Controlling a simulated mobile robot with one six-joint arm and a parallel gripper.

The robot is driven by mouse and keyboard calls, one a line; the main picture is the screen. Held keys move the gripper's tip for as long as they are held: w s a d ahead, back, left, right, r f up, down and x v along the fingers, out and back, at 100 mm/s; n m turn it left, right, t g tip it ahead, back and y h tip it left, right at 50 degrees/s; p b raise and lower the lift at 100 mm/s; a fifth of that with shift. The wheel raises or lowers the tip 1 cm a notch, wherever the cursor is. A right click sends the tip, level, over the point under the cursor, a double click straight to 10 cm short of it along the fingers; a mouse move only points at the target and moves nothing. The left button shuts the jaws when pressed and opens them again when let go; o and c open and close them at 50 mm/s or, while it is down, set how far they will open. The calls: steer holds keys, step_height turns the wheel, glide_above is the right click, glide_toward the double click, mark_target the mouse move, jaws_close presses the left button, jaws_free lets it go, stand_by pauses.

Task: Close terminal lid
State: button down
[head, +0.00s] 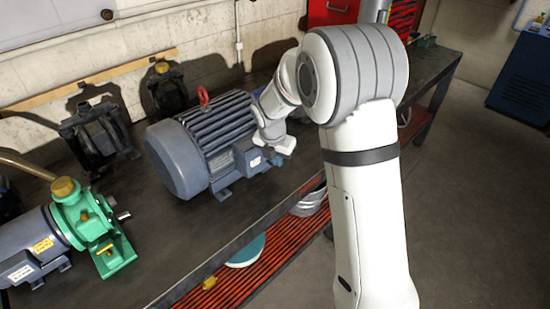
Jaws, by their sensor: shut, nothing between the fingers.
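A large grey-blue electric motor (190,150) with cooling fins and a red lifting eye on top lies on the dark bench. Its terminal box (252,162), with a small white label, is on the side facing me. The lid is hard to make out, and I cannot tell how far open it stands. My arm reaches over from the right, and my gripper (277,159) is at the right of the terminal box, close to it. The fingers are small and mostly hidden by my wrist; they look shut with nothing held. I cannot tell whether they touch the box or lid.
A green pump (92,222) coupled to a blue motor (25,245) stands at the left. Dark machines (97,138) stand along the wall behind. The bench's front edge runs diagonally below the motor, over an orange slatted shelf (240,285). Open floor lies to the right.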

steer(key=s+d+r+m+t+y+b, duration=0.15)
steer(key=s+r+m+b, duration=0.3)
steer(key=m, duration=0.75)
steer(key=s+d+r+m+y+b, duration=0.25)
steer(key=r+m+b, duration=0.2)
steer(key=m, duration=0.75)
steer(key=w+a+f+p, duration=0.3)
steer(key=w+f, duration=0.3)
steer(key=f, duration=0.2)
steer(key=shift+w+a+f+h, duration=0.15)
steer(key=shift+a+f+h, duration=0.2)
steer(key=shift+a, duration=0.1)
